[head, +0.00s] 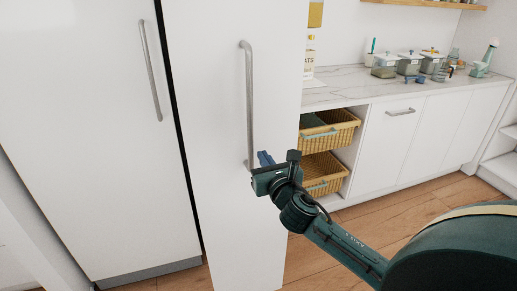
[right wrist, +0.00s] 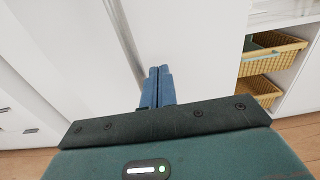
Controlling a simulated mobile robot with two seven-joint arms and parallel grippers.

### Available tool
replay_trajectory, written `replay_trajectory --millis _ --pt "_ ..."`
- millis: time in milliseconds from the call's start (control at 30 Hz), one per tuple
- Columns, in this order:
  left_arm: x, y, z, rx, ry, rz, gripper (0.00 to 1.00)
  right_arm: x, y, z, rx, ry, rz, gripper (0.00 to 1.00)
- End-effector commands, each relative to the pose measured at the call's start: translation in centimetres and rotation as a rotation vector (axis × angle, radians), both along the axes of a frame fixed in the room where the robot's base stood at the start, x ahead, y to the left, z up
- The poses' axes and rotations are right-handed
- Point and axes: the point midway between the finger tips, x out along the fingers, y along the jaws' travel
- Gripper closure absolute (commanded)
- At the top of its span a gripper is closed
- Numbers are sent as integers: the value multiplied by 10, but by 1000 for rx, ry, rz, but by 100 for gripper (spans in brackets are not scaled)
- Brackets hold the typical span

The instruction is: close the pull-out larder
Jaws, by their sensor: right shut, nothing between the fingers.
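The pull-out larder (head: 224,130) is a tall white front with a long vertical metal handle (head: 249,105). It stands forward of the counter units on its right, and a dark gap runs along its left edge. My right gripper (head: 265,158) is at the lower end of the handle, in front of the larder face. In the right wrist view its blue fingers (right wrist: 157,86) are together and empty, pointing at the white front (right wrist: 195,50). I cannot tell whether the fingertips touch it. My left gripper is out of view.
A white tall door (head: 85,130) with its own handle stands left of the larder. To the right, wicker baskets (head: 328,131) sit in an open unit below a marble counter (head: 345,90) with several jars (head: 409,64). Wooden floor (head: 400,208) is clear in front.

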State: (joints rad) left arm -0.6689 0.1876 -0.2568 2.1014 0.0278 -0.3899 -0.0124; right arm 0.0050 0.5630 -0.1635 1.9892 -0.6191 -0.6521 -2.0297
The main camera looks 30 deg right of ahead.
Motion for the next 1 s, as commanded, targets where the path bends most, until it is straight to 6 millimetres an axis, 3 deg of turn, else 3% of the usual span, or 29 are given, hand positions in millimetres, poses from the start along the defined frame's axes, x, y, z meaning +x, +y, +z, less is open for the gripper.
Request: replay_trajectory --millis 100,300,833,1000 --pt "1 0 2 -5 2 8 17 21 -5 1 3 -1 -1 100" --pt "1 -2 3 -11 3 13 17 40 -9 0 3 0 2 100" --pt "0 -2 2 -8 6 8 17 45 -10 0 1 1 2 100" --pt "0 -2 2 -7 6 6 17 58 -14 1 1 -1 0 100"
